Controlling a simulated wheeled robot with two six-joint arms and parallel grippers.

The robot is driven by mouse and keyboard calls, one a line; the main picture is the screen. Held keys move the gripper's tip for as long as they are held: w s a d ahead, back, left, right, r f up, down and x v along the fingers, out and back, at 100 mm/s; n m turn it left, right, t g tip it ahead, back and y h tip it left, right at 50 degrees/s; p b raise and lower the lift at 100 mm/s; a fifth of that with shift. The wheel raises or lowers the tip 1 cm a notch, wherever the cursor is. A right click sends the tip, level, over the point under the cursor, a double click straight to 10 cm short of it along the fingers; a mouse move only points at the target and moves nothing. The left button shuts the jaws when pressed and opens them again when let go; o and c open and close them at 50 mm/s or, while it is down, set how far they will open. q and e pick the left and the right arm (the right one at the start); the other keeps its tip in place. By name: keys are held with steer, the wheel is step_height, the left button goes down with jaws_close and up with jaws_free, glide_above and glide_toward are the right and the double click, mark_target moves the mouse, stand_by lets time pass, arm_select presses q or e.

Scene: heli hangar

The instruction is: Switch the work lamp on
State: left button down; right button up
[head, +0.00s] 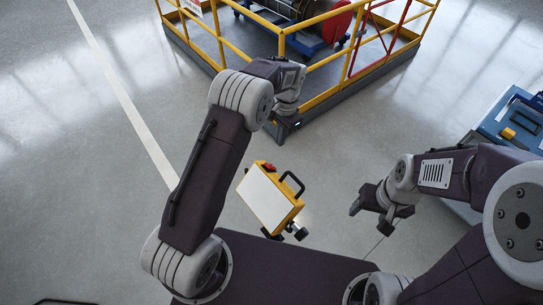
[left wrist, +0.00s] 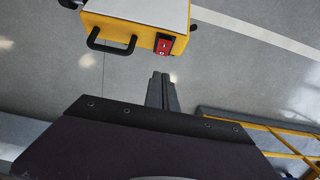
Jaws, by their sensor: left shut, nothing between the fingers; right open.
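The work lamp (head: 262,202) is a yellow box with a pale front panel, a black handle and a dark stand, in front of my base in the head view. Its red rocker switch (head: 268,168) sits at the top corner. In the left wrist view the lamp (left wrist: 120,29) is at the top edge, with the red switch (left wrist: 165,45) facing me. I cannot tell whether the panel is lit. My left gripper (head: 284,130) is shut and empty, apart from the lamp; its fingertips (left wrist: 161,76) show just below the switch in the wrist view. My right gripper (head: 370,217) is open and empty, right of the lamp.
A yellow railing (head: 345,85) surrounds a platform with machinery behind my left gripper. A blue cabinet (head: 490,128) with a case on top stands at the right. The grey floor (head: 80,190) at the left is clear, crossed by a white line.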

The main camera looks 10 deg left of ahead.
arm_select(q)
steer(key=p, duration=0.2)
glide_toward(271, 166)
step_height(271, 166, down, 3)
steer(key=w+d, duration=0.1)
steer(key=w, duration=0.1)
steer(key=shift+s+a+f+p, duration=0.35)
steer(key=shift+s+f, duration=0.05)
steer(key=shift+s, duration=0.1)
steer(key=shift+s+a+f+p, duration=0.35)
steer(key=shift+s, duration=0.2)
steer(key=shift+s+a+f, duration=0.15)
steer(key=shift+s+f, duration=0.1)
steer(key=shift+w, duration=0.1)
